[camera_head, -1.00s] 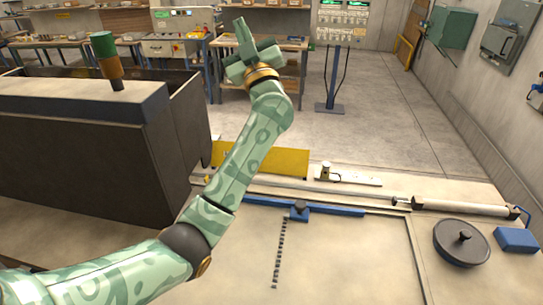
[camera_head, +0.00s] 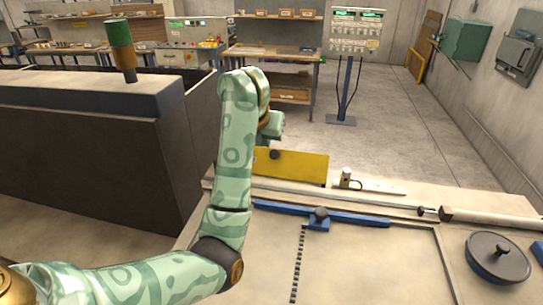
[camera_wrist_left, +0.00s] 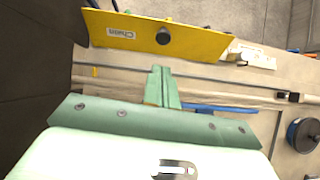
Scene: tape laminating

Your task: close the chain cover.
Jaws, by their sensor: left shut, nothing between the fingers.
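The chain cover is a yellow panel (camera_head: 305,168) with a black knob (camera_head: 275,154), along the far edge of the bench, raised and tilted. In the left wrist view the yellow panel (camera_wrist_left: 190,43) shows a "Chain" label and its black knob (camera_wrist_left: 163,37). My right gripper is not in view.
A blue bar with a dark knob (camera_head: 320,214) lies across the bench. A round black weight (camera_head: 497,257) and a cylinder (camera_head: 490,218) are at right. A dark box-like machine (camera_head: 90,150) stands at left, with a green-and-orange signal post (camera_head: 121,45) on it.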

